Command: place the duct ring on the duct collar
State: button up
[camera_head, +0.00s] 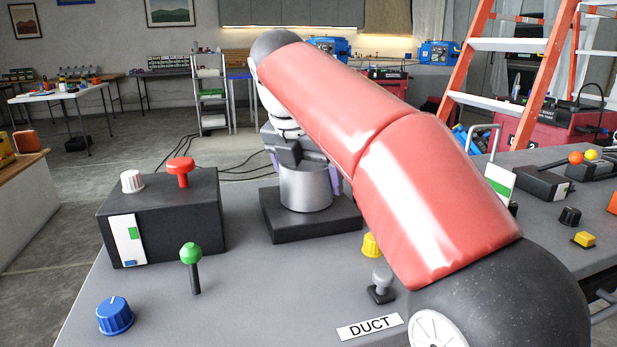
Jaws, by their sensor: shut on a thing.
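A silver-grey cylindrical piece (306,190), which looks like the duct ring, is upright over a square black base (300,228). My gripper (304,176) comes down from above, with purple parts showing at the left and right of the cylinder. It is shut on this piece. My red arm and the dark gripper body hide the cylinder's top. I cannot make out the duct collar apart from the ring and base, or tell whether the ring is seated.
A black box (165,222) with white and red knobs stands left on the grey table (240,290). A green-topped post (192,265) and blue knob (115,315) stand before it. A yellow piece (371,245) and grey knob (381,284) are near my arm. More controls are at right.

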jog(key=shift+f, duration=0.1)
jog(key=o, duration=0.9)
jog(key=shift+c, duration=0.2)
jog(key=shift+r, duration=0.45)
jog(key=p+v, duration=0.1)
jog(key=v, duration=1)
jog(key=shift+s, duration=0.2)
jog(key=shift+a+r, duration=0.15)
